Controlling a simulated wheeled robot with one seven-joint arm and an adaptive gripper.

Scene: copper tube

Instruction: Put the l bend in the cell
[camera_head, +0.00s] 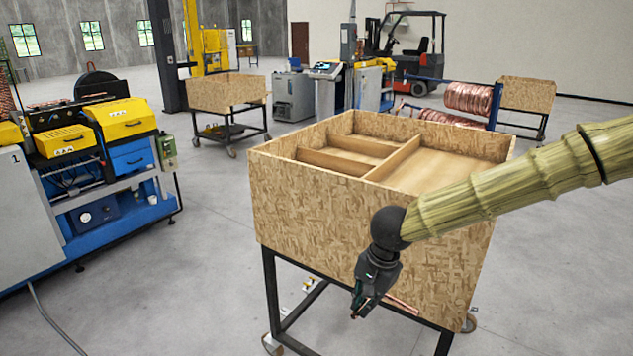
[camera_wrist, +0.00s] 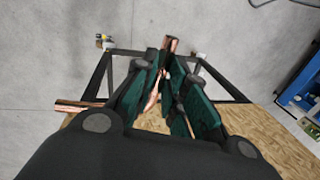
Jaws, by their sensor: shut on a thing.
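My gripper (camera_head: 366,298) hangs in front of the near wall of the wooden box (camera_head: 340,215), below its rim and outside it. It is shut on the copper L bend (camera_head: 403,306), one leg of which sticks out to the right of the fingers. In the wrist view, copper shows between the green finger pads (camera_wrist: 170,45), and another copper end (camera_wrist: 75,105) sticks out at the left; the bend between is hidden by the fingers. The box is split by wooden dividers (camera_head: 393,160) into cells: narrow ones at left and a wide one (camera_head: 450,168) at right. The visible cell floors look bare.
The box stands on a dark wheeled frame (camera_head: 272,295). A blue and yellow machine (camera_head: 110,150) is at the left. A second wooden box (camera_head: 228,91), copper coils (camera_head: 470,99) and a forklift (camera_head: 420,55) are further back. Grey floor is open around the box.

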